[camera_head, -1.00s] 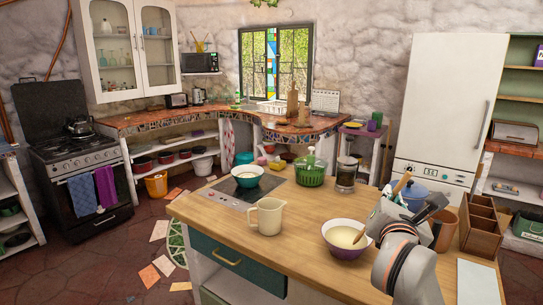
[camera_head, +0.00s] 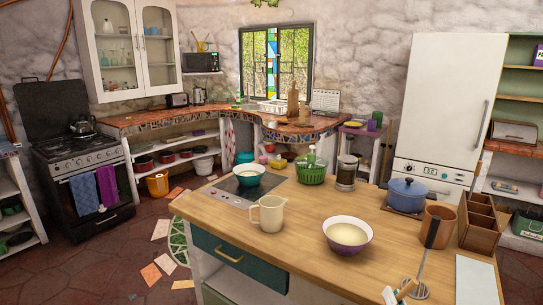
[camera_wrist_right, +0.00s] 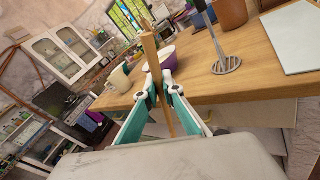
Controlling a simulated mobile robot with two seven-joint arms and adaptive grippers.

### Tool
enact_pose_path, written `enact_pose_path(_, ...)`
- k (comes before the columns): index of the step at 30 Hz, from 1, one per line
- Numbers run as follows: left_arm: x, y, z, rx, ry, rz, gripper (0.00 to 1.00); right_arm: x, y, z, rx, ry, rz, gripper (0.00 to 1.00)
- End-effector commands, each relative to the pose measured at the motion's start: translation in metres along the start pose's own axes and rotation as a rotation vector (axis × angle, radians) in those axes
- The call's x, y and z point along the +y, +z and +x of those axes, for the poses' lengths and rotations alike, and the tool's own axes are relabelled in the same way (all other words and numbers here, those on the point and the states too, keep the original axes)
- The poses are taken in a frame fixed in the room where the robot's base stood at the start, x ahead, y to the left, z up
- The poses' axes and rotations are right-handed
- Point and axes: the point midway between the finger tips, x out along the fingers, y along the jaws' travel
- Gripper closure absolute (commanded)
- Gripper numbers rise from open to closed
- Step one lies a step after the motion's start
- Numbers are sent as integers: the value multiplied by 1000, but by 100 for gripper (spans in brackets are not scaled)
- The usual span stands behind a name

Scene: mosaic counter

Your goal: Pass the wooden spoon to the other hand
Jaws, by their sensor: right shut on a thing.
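The wooden spoon (camera_wrist_right: 150,52) is held in my right gripper (camera_wrist_right: 163,92) in the right wrist view. Its pale wooden shaft passes between the white and teal fingers and sticks out above and below them. In the head view, only a short piece of the spoon (camera_head: 407,287) and part of my right gripper (camera_head: 393,297) show at the bottom edge, by the front of the wooden counter (camera_head: 290,235). The rest of the spoon is cut off there. My left gripper is in neither current view.
A purple and white bowl (camera_head: 348,246) and cream jug (camera_head: 268,213) stand on the counter. A masher (camera_head: 423,270), brown pot (camera_head: 447,212), blue pot (camera_head: 408,195), wooden rack (camera_head: 478,238) and white board (camera_head: 476,280) are at the right.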

Motion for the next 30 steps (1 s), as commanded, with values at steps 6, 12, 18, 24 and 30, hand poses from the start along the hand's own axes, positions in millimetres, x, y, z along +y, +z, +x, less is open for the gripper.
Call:
enact_pose_path(6,2,7,0,-13,2,-3,77,2,-21,-23,25,61,-5,100)
enact_pose_path(12,3,9,0,-16,3,-5,77,3,-23,-26,27,72,-4,100)
enact_pose_path(18,3,7,0,-12,2,-6,77,20,-26,-25,39,105,-6,100)
enact_pose_path(24,2,4,0,-8,2,-6,77,67,-35,-24,76,202,-13,100)
enact_pose_path(30,3,3,-1,-6,2,-6,77,120,-47,-24,120,309,-20,100)
